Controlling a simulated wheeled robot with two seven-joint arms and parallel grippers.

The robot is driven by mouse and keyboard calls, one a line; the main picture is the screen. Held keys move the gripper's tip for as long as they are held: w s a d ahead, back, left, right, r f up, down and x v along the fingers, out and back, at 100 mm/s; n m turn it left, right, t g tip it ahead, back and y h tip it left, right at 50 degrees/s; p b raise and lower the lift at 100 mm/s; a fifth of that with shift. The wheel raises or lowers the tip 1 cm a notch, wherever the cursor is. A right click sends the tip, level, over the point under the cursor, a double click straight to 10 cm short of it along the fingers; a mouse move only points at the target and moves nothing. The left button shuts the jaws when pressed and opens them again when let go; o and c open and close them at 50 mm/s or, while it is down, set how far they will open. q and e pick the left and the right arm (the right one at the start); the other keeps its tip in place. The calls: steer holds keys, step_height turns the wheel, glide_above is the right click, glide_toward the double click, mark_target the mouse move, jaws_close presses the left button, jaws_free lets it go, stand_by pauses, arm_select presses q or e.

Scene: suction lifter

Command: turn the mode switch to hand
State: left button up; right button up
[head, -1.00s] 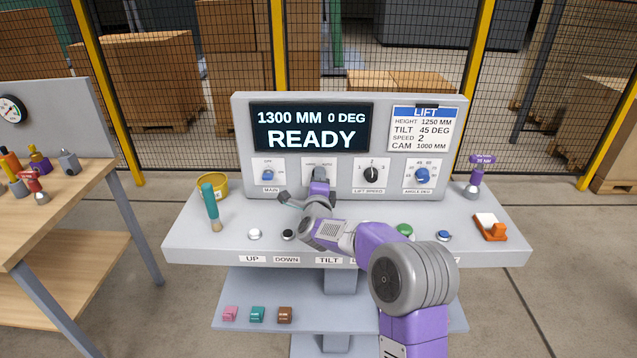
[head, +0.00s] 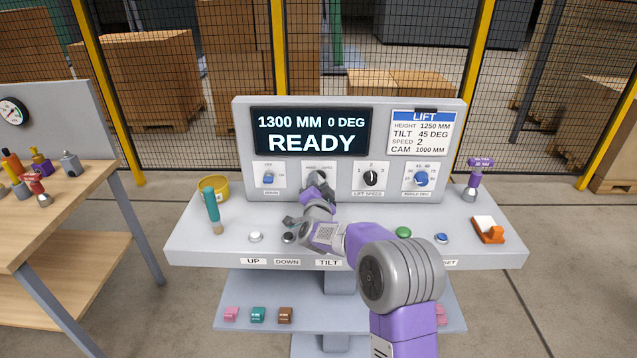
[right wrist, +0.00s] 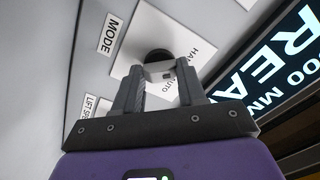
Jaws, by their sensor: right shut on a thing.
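The mode switch (head: 320,174) is the second control from the left on the panel, labelled HAND and AUTO, largely covered by my gripper. In the right wrist view, its black round base and grey handle (right wrist: 159,70) show between my fingertips. My right gripper (head: 319,186) is shut on this handle, and the wrist view shows its two fingers (right wrist: 160,77) on either side. The wrist view shows the MODE label (right wrist: 110,34) and part of the HAND/AUTO plate. I cannot tell which word the handle points to. My left gripper is not in view.
The screen (head: 311,131) reads 1300 MM, 0 DEG, READY. The main switch (head: 268,177) is left of the mode switch and the lift speed knob (head: 370,178) right. A yellow cup (head: 214,188) and a teal-handled brush (head: 212,209) are at the console's left.

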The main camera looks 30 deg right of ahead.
steer(key=shift+n, duration=0.6)
steer(key=o, duration=1.1)
steer(key=shift+c, duration=0.2)
steer(key=v, duration=0.7)
steer(key=shift+s+p, duration=0.3)
steer(key=shift+p, duration=0.15)
steer(key=shift+a, duration=0.15)
